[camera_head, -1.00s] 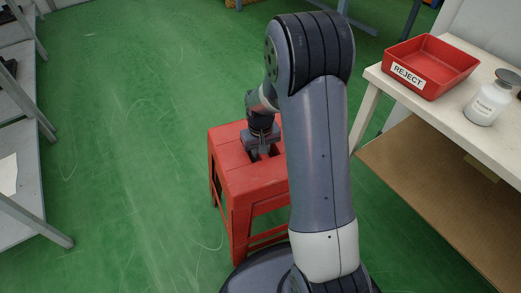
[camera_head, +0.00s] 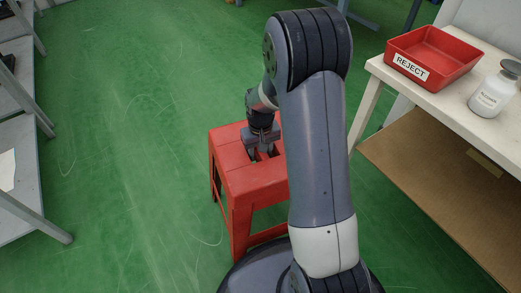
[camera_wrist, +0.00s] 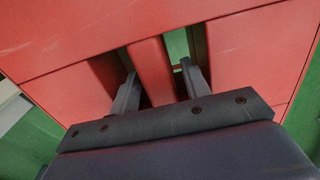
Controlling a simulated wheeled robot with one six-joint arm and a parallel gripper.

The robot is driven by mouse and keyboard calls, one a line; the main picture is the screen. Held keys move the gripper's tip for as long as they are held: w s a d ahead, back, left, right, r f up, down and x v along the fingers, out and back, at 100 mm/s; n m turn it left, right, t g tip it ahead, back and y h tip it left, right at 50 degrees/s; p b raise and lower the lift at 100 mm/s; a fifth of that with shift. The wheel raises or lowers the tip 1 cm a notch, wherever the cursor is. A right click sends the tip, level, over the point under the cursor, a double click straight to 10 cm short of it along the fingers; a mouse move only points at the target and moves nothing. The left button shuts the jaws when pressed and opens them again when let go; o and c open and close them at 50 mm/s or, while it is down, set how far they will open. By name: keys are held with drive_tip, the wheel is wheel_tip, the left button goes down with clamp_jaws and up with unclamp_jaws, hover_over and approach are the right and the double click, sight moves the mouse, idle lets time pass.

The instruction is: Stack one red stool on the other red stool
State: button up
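One red stool (camera_head: 240,180) stands upright in front of me in the head view, partly behind my arm. Its seat has slots with a narrow red bar between them. My gripper (camera_head: 263,155) is over the seat, pointing down. In the wrist view my gripper (camera_wrist: 160,85) has one finger at the slot on each side of the red bar of the seat (camera_wrist: 55,90). The fingers straddle the bar closely; whether they press on it is unclear. I see no second red stool in either view.
A white table (camera_head: 430,105) on the right bears a red REJECT tray (camera_head: 448,55) and a white jar (camera_head: 490,92), with a brown lower shelf (camera_head: 430,190). Grey shelving (camera_head: 25,212) lines the left edge. The green floor (camera_head: 130,130) between shelving and stool is clear.

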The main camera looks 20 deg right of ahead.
drive_tip(key=shift+o, duration=0.3)
wheel_tip(320, 180, up, 11)
drive_tip(key=p, duration=0.3)
drive_tip(key=shift+f+p, duration=0.1)
drive_tip(key=shift+p, duration=0.3)
wheel_tip(320, 180, down, 11)
drive_tip(key=b, duration=0.4)
wheel_tip(320, 180, up, 2)
drive_tip(key=shift+r+p, duration=0.2)
drive_tip(key=shift+p, duration=0.7)
drive_tip(key=shift+r+p, duration=0.35)
drive_tip(key=shift+r, duration=0.25)
drive_tip(key=shift+f, duration=0.1)
